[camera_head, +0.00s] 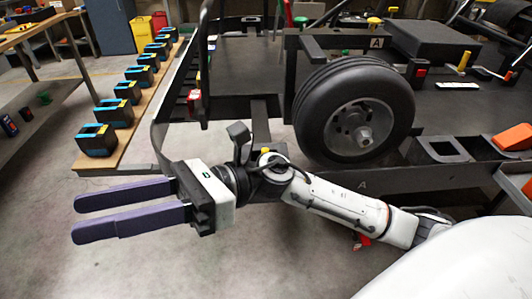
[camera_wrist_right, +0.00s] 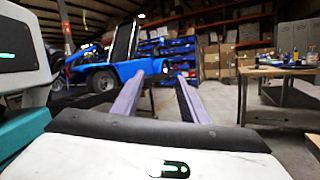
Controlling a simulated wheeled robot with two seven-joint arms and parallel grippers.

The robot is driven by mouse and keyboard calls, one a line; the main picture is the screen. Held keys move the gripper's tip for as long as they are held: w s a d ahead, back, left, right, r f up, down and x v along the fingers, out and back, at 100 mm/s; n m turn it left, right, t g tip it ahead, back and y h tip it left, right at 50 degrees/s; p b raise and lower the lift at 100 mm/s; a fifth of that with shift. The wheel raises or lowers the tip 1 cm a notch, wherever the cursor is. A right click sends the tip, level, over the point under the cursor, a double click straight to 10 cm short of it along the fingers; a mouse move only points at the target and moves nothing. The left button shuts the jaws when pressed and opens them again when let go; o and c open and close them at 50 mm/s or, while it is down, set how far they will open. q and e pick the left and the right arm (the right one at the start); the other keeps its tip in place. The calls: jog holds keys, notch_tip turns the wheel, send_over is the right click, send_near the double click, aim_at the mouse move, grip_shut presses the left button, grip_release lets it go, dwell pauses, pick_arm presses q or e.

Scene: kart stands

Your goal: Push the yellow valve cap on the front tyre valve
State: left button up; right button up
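The front tyre (camera_head: 310,105) is a black wheel with a grey metal hub (camera_head: 357,127), mounted upright at the front of the dark kart stand. I cannot make out the yellow valve cap or the valve on it. My right gripper (camera_head: 77,219) is left of the tyre and well apart from it, pointing left with its two purple fingers spread and nothing between them. The right wrist view shows the same open fingers (camera_wrist_right: 159,80) facing away from the tyre. My right arm passes in front of the stand below the tyre. My left gripper is not in view.
A wooden bench (camera_head: 93,161) with a row of black, blue and yellow holders runs along the left. A yellow-topped knob (camera_head: 375,21) and a yellow block (camera_head: 464,60) are on the stand. An orange block (camera_head: 513,137) lies at right. The floor (camera_head: 80,265) below the gripper is clear.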

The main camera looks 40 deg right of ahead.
jog(key=s+f+n+g+h, duration=0.2)
jog(key=n+g+h, duration=0.15)
jog(key=n, duration=0.45)
jog(key=n+t+h, duration=0.6)
jog(key=n+h, duration=0.6)
jog(key=h, duration=0.6)
send_near(265, 149)
jog(key=shift+w+d+f+b, duration=0.2)
jog(key=shift+f+b, duration=0.05)
jog(key=shift+f, duration=0.25)
jog(key=shift+w+d+f+b, duration=0.25)
jog(key=shift+f, duration=0.2)
jog(key=shift+a+x, duration=0.15)
jog(key=shift+x, duration=1.35)
jog(key=shift+a+x, duration=0.2)
jog(key=shift+x, duration=1.25)
jog(key=shift+s, duration=0.1)
grip_shut()
